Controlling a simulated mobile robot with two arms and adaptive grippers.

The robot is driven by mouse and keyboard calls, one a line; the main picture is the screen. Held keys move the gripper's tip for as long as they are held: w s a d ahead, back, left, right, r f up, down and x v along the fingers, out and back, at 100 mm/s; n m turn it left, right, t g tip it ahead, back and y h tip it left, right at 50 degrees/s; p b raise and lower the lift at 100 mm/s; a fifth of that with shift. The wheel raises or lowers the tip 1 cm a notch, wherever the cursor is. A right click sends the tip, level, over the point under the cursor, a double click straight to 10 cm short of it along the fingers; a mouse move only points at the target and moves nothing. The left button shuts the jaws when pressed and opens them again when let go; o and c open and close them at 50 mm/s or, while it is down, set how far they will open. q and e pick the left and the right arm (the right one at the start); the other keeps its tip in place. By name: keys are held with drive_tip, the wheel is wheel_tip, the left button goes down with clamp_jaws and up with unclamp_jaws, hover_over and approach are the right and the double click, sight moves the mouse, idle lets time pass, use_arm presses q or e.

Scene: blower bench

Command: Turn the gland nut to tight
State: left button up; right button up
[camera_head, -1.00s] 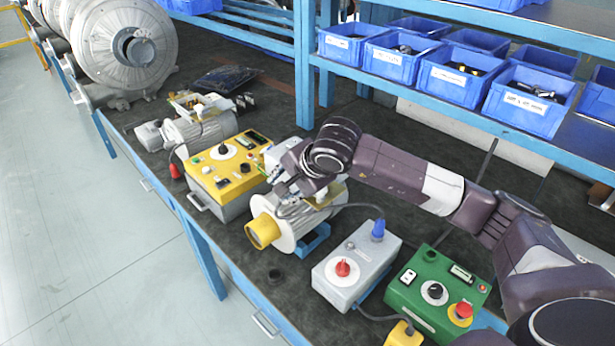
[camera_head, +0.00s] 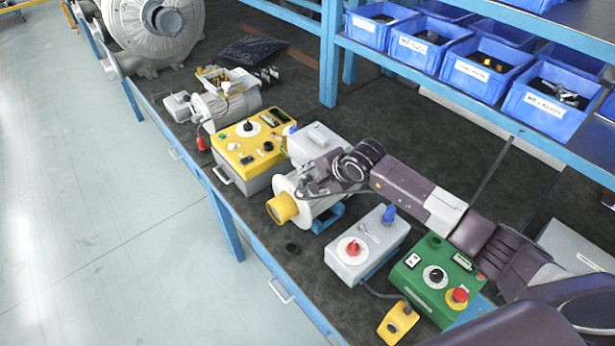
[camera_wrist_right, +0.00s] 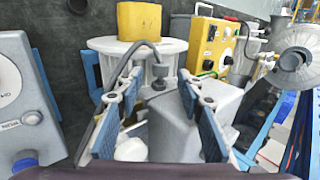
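The motor (camera_head: 318,204) lies on the bench with a yellow end cap (camera_head: 283,208); in the right wrist view its white flange (camera_wrist_right: 100,46) is at the top. A small grey gland nut (camera_wrist_right: 159,72) shows there, with a dark cable (camera_wrist_right: 128,58) curving beside it. My right gripper (camera_head: 312,184) is over the motor. In the right wrist view its blue-padded fingers (camera_wrist_right: 160,100) stand wide apart, with the nut in the gap just beyond the tips and a grey housing (camera_wrist_right: 190,128) between them. The nut is hidden in the head view. My left gripper is not in view.
A yellow control box (camera_head: 250,145) stands left of the motor. A grey box with a red knob (camera_head: 352,250), a green control box (camera_head: 432,285) and a yellow pedal-like box (camera_head: 397,325) are to the right. Blue bins (camera_head: 480,72) line the shelf behind.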

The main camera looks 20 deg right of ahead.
sight(304, 182)
drive_tip(key=shift+x, duration=1.15)
drive_tip(key=shift+c, duration=0.4)
clamp_jaws()
